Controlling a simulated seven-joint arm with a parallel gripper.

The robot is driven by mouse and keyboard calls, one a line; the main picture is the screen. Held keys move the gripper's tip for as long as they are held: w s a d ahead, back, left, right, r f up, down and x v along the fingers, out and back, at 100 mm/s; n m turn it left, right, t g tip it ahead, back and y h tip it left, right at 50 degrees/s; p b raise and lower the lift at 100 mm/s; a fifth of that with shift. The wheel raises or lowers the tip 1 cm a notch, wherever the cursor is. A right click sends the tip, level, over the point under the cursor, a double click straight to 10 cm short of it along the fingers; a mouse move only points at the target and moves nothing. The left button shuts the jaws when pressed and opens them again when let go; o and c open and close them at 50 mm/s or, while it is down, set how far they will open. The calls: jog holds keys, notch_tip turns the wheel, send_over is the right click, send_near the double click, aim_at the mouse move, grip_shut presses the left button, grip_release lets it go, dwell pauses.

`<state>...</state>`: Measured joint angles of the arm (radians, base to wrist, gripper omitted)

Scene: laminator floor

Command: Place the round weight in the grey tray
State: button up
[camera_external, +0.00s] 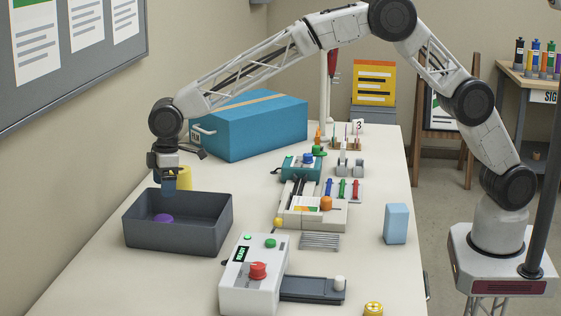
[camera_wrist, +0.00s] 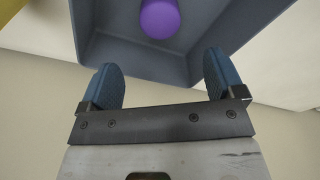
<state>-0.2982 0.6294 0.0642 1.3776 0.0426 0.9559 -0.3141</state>
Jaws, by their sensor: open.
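The grey tray (camera_external: 178,235) is a deep open box at the left of the table, and it also fills the top of the wrist view (camera_wrist: 215,40). A purple round piece (camera_external: 163,218), which looks like the round weight, lies inside it on the floor. In the wrist view the purple piece (camera_wrist: 160,18) shows as a short cylinder, cut off by the top edge. My gripper (camera_external: 168,190) hangs above the tray, pointing down, with its blue fingers (camera_wrist: 160,62) apart and nothing between them. The purple piece is beyond the fingertips, apart from them.
A yellow cylinder (camera_external: 184,177) stands just behind the tray. A big blue box (camera_external: 253,128) is farther back. A white control box with a red button (camera_external: 254,276) stands right of the tray. A light blue block (camera_external: 396,223) and a yellow round piece (camera_external: 373,309) are at the right.

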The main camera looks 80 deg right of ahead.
jog(key=shift+d+r, duration=0.1)
jog(key=shift+r, duration=0.1)
dwell(0.7)
jog(key=s+d+r+m, duration=0.1)
jog(key=s+d+r, duration=0.6)
jog(key=s, duration=0.3)
jog(key=s+d+r+m, duration=0.1)
jog(key=s+d+r, duration=0.55)
jog(key=s, duration=0.45)
jog(key=s+d+r+m, duration=0.1)
jog(key=s+d+r, duration=0.6)
jog(key=s, duration=0.3)
jog(key=s+d+f+m, duration=0.1)
jog(key=s+d+f, duration=0.1)
jog(key=s, duration=1.1)
jog(key=s+d+f+m+t, duration=0.1)
jog(key=s+d, duration=0.4)
jog(key=s, duration=0.8)
jog(key=s+d+f+m+h, duration=0.1)
jog(key=s+d+f+m, duration=0.1)
jog(key=s, duration=1.1)
jog(key=shift+d+f, duration=0.65)
jog(key=shift+d, duration=0.35)
